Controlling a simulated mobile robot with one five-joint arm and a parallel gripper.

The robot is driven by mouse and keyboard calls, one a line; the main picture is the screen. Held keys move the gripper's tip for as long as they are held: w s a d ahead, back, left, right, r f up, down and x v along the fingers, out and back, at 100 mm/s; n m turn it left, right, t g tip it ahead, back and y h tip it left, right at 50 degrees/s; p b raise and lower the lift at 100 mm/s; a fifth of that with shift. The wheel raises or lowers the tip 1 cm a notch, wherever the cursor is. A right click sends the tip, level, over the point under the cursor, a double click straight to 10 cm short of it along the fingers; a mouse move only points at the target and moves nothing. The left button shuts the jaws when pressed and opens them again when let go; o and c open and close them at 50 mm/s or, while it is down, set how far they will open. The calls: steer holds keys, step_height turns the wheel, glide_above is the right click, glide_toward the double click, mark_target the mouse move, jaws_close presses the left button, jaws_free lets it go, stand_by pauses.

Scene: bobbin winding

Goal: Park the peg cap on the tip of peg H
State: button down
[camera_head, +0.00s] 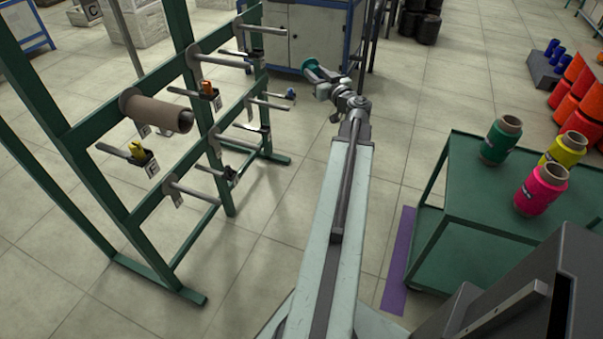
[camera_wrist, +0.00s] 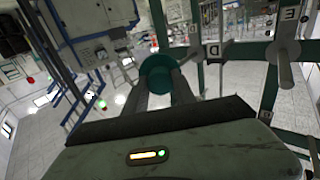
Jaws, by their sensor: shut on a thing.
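The peg cap, a small teal round piece, is at the end of my arm in the head view (camera_head: 311,67) and between my fingers in the wrist view (camera_wrist: 158,73). My gripper (camera_head: 322,84) is shut on it, in the air right of the green peg rack (camera_head: 97,118). In the wrist view my two dark fingers run up to the cap. The rack bears several grey pegs with small lettered plates. An F plate (camera_head: 152,168) shows at the left; D (camera_wrist: 212,50) and E (camera_wrist: 289,14) show in the wrist view. I cannot make out an H plate.
A cardboard tube (camera_head: 156,112) sits on one peg. Small holders with a yellow piece (camera_head: 136,149) and an orange piece (camera_head: 207,88) are beside other pegs. A green table (camera_head: 480,200) with thread cones is at right. The floor between is clear.

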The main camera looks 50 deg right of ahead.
steer(key=s+a+f+n+y+b, duration=0.25)
steer(key=a+f+y+b, duration=0.2)
steer(key=f+b, duration=0.4)
steer(key=s+a+f+n+t+y+b, duration=0.1)
steer(key=a+f+n+y+b, duration=0.3)
steer(key=f+b, duration=0.45)
steer(key=s+a+f+n+y+b, duration=0.15)
steer(key=a+f+y+b, duration=0.35)
steer(key=f, duration=0.5)
steer(key=w+a+h+b, duration=0.1)
steer(key=w, duration=0.6)
steer(key=shift+a, duration=0.35)
steer(key=shift+w+r, duration=0.1)
steer(key=shift+w, duration=0.3)
steer(key=shift+x, duration=2.6)
steer(key=shift+w+a, duration=0.1)
steer(key=shift+w, duration=0.35)
steer(key=c, duration=0.9)
jaws_free()
steer(key=shift+c, duration=0.2)
steer(key=shift+s, duration=0.1)
